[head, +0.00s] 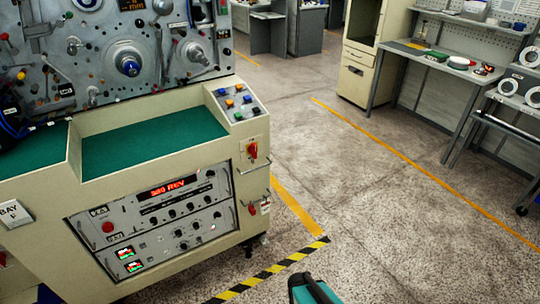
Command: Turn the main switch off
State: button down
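The machine's red display (168,187) is lit and seems to read 320 REV. Two small screens below it are lit too. Lower on the end face is another red handle (252,209) beside a small white tag (265,207).
A sloped button panel (237,103) sits above the switch. Yellow-black tape (270,272) and a yellow line (297,207) mark the floor. The floor right of the machine is clear, up to workbenches (440,62) at the far right.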

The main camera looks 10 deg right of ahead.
aim_at(252, 148)
jog(key=z, duration=0.05)
jog(key=k, duration=0.4)
jog(key=u, duration=0.2)
jog(key=i, duration=0.9)
jog(key=u, duration=3.8)
jog(key=i, duration=0.05)
jog(key=z, duration=2.75)
